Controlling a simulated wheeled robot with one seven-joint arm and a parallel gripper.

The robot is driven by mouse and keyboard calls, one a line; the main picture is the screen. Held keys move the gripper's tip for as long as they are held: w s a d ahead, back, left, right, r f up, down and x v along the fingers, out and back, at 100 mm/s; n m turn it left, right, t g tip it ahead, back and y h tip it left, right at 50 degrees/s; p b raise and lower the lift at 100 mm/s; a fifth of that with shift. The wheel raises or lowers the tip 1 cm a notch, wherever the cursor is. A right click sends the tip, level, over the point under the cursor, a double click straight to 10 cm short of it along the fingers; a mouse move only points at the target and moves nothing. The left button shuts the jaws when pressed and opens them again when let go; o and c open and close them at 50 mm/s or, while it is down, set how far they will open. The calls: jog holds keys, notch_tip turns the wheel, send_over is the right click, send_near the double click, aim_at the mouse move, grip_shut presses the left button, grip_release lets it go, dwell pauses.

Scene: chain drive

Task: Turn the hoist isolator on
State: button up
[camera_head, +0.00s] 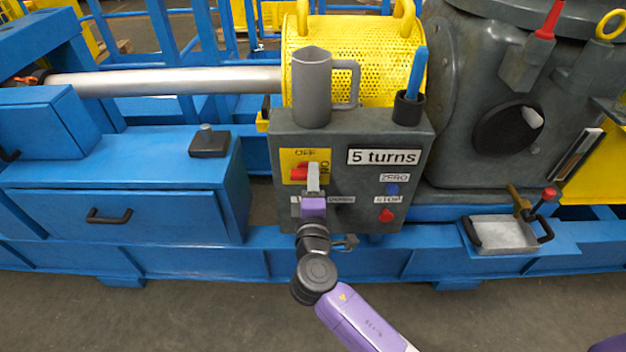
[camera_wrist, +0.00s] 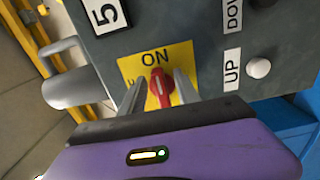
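The hoist isolator is a red rotary knob (camera_head: 299,174) on a yellow plate (camera_head: 288,158) marked OFF at the top and ON at the right, on the grey control box. In the wrist view the red knob (camera_wrist: 161,87) lies lengthwise in line with the ON word, with a pale line along it. My gripper (camera_head: 313,170) is at the plate, covering part of the knob in the head view. In the wrist view its two fingers (camera_wrist: 160,90) stand either side of the knob, apart, with what looks like a small gap; contact is not clear.
The grey box (camera_head: 350,205) also bears a "5 turns" label (camera_head: 382,157), a blue ZERO button (camera_head: 392,189) and a red STOP button (camera_head: 386,215). A grey mug (camera_head: 311,90) and a black holder (camera_head: 408,108) with a blue-handled tool stand on top. A white UP button (camera_wrist: 259,68) is near my gripper.

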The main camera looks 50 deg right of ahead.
jog(key=v, duration=0.7)
jog(key=shift+s+a, duration=0.25)
jog(key=shift+a, duration=0.1)
jog(key=shift+w, duration=0.1)
dwell(0.3)
